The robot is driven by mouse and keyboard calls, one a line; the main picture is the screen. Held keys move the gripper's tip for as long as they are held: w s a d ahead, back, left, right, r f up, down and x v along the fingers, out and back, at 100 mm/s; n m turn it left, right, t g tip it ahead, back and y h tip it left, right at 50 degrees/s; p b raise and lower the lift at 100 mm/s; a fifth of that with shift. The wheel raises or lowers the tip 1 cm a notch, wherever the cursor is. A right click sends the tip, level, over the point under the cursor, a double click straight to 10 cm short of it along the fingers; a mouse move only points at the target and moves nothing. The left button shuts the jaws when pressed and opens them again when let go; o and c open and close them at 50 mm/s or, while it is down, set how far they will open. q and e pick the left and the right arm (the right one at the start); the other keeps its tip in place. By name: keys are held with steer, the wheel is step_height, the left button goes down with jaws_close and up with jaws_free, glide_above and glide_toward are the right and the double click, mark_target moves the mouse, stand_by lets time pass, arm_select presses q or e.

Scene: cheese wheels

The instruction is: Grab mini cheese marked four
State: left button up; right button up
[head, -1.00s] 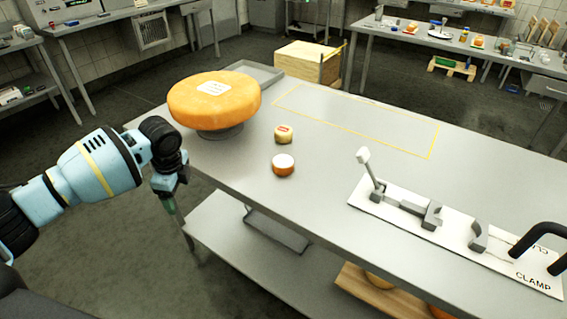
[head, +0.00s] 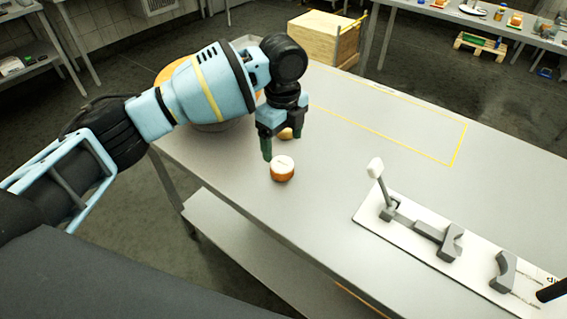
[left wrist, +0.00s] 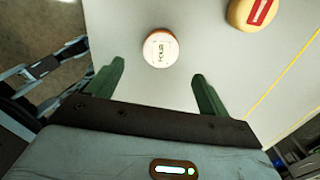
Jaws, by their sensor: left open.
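The mini cheese marked four (head: 283,169) is a small orange-brown round with a white top, standing on the metal table. My left gripper (head: 280,143) hangs over the table just behind and above this cheese. In the left wrist view its green fingers (left wrist: 157,80) are apart with nothing between them, and the cheese lies beyond the tips, roughly centred. A second mini cheese (left wrist: 252,11), yellow with a red label, sits to the upper right there; in the head view it is partly hidden behind the gripper.
The large orange cheese wheel (head: 170,72) is mostly hidden behind my left arm. A white clamp board (head: 408,236) with a lever lies at the table's right. The yellow-outlined area (head: 391,126) is bare. A wooden crate (head: 325,40) stands behind the table.

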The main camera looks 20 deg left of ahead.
mark_target(283, 163)
arm_select(q)
step_height(283, 163, down, 3)
steer(key=shift+r, duration=0.2)
steer(key=shift+f, duration=0.1)
step_height(283, 163, down, 5)
arm_select(e)
steer(key=shift+s+f, duration=0.1)
steer(key=shift+s, duration=0.15)
arm_select(q)
steer(key=c, duration=1.1)
